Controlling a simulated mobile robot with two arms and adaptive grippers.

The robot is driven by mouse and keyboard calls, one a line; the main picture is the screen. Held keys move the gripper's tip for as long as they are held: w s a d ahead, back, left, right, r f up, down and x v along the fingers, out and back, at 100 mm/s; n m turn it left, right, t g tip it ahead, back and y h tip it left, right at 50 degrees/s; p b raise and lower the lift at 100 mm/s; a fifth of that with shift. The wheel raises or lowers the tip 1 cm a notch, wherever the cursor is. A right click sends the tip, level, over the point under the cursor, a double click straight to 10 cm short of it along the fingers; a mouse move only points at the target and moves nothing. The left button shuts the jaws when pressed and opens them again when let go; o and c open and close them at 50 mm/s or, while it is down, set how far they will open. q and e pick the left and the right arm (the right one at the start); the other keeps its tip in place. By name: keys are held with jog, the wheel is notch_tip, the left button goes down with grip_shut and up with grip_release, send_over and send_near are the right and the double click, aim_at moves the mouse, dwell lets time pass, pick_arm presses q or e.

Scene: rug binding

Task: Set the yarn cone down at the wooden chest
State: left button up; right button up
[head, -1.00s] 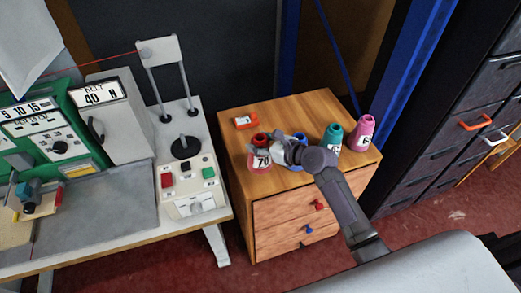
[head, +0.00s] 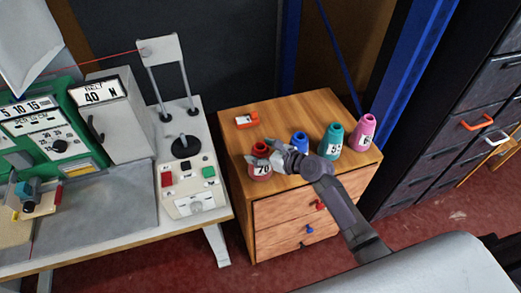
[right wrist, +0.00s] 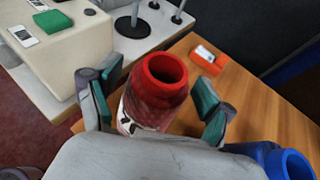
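The red yarn cone (head: 260,163), labelled 70, stands upright at the left front of the wooden chest's top (head: 290,108). My right gripper (head: 266,160) is at the cone from its right side. In the right wrist view its two fingers (right wrist: 156,102) are spread on either side of the red cone (right wrist: 163,80), with gaps showing between the pads and the cone. The cone's lower part is hidden by the gripper body in that view. My left gripper is not in view.
Blue (head: 299,142), teal (head: 330,142) and pink (head: 364,132) cones stand to the right on the chest. A small orange and white item (head: 247,119) lies behind. A machine table (head: 190,225) is at the left, dark drawers (head: 470,120) at the right.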

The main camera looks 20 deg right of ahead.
jog(key=shift+r, duration=0.1)
jog(key=shift+s+d+r, duration=0.1)
jog(key=shift+s+d, duration=0.05)
jog(key=shift+s, duration=0.05)
jog(key=v, duration=1.1)
jog(key=shift+s+r, duration=0.2)
jog(key=shift+d, duration=0.1)
